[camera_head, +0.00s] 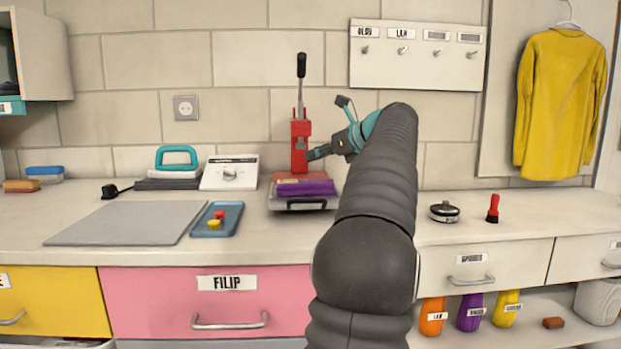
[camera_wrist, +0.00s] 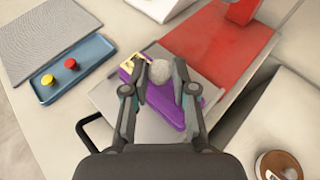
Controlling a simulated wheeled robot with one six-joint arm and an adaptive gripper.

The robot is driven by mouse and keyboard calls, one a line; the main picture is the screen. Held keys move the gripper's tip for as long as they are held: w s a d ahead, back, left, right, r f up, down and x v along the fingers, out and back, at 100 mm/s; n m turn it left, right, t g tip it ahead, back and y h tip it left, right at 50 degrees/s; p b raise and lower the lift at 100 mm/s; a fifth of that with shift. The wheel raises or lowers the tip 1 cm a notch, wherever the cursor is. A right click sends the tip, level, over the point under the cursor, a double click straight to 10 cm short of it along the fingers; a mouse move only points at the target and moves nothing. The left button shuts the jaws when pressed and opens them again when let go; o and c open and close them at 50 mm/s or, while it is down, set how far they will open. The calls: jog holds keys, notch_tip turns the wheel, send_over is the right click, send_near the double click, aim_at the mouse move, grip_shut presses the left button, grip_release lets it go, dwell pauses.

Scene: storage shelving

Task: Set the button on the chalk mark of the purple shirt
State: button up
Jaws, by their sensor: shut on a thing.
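The purple shirt (camera_head: 305,187) lies folded on a grey plate at the foot of the red press; it also shows in the wrist view (camera_wrist: 185,122) beneath my fingers. My gripper (camera_head: 313,155) is over the shirt, in front of the press. In the wrist view my gripper (camera_wrist: 160,75) is shut on a pale grey rounded thing (camera_wrist: 160,73), which looks like the button. I cannot tell whether it touches the cloth. A yellow patch (camera_wrist: 133,64) shows at the shirt's far left edge. I cannot make out the chalk mark.
The red press (camera_head: 300,140) with its upright lever stands close to my gripper. A blue tray (camera_head: 195,230) with red and yellow pieces lies to the left, beside a grey mat (camera_head: 125,223). A dark round tin (camera_head: 444,212) and a red brush (camera_head: 493,208) stand right.

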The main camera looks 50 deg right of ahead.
aim_at(312, 183)
jog(key=shift+a+x, duration=0.2)
jog(key=shift+x, duration=0.85)
jog(key=shift+w+f, duration=0.1)
jog(key=shift+f, duration=0.25)
jog(key=shift+f+b, duration=0.8)
jog(key=shift+f, duration=1)
jog(key=shift+f, duration=0.2)
jog(key=o, duration=0.8)
jog(key=shift+c, duration=0.2)
jog(key=shift+r, duration=0.2)
jog(key=p+v, duration=0.1)
jog(key=v, duration=1.1)
